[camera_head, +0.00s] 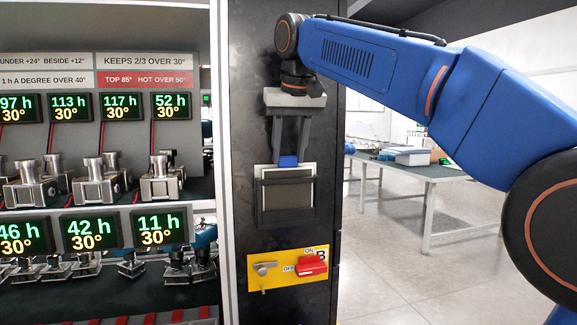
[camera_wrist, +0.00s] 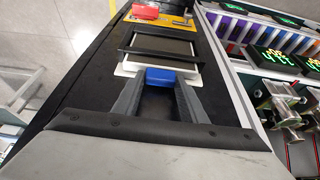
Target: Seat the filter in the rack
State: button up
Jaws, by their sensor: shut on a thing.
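The filter is a flat panel with a white frame, a grey face (camera_head: 287,197) and a blue tab (camera_head: 288,161) on top. It stands upright in a black holder (camera_head: 259,197) on the dark end panel of the rack. Its white upper edge shows above the holder's bar; its lower edge is hidden. My gripper (camera_head: 289,156) points down from above, shut on the blue tab. In the wrist view, the two grey fingers (camera_wrist: 159,82) flank the tab, and the white filter edge (camera_wrist: 190,80) sticks out of the holder.
Below the holder is a yellow plate (camera_head: 262,284) with a red ON/OFF switch (camera_head: 311,265) and a small metal lever. Rack shelves with metal units and lit displays (camera_head: 171,106) stand on the left. A table (camera_head: 430,172) and open floor lie to the right.

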jog(key=shift+r, duration=5.8)
jog(key=s+d, duration=0.2)
jog(key=s, duration=0.6)
jog(key=s+d, duration=0.3)
jog(key=s, duration=0.6)
jog(key=shift+s, duration=0.15)
